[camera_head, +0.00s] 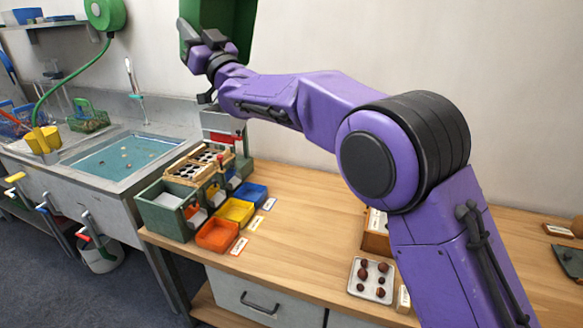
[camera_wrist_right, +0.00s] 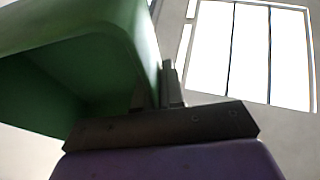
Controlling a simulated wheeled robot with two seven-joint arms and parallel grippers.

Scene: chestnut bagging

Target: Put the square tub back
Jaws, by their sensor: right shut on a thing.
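A green square tub (camera_head: 236,20) is at the top of the head view, held high above the bench and partly cut off by the frame edge. My right gripper (camera_head: 208,42) is shut on the tub's wall. In the right wrist view the tub (camera_wrist_right: 85,50) fills the left side, its open inside facing the camera and looking empty. The right gripper (camera_wrist_right: 168,95) shows there with its fingers at the tub's wall. My left gripper is in neither view.
A wooden bench (camera_head: 300,210) carries a green sorting box (camera_head: 165,215) with orange, yellow and blue trays (camera_head: 234,212) in front. A white tray of chestnuts (camera_head: 371,279) lies near the front edge. A sink (camera_head: 125,155) with water stands left. The bench middle is clear.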

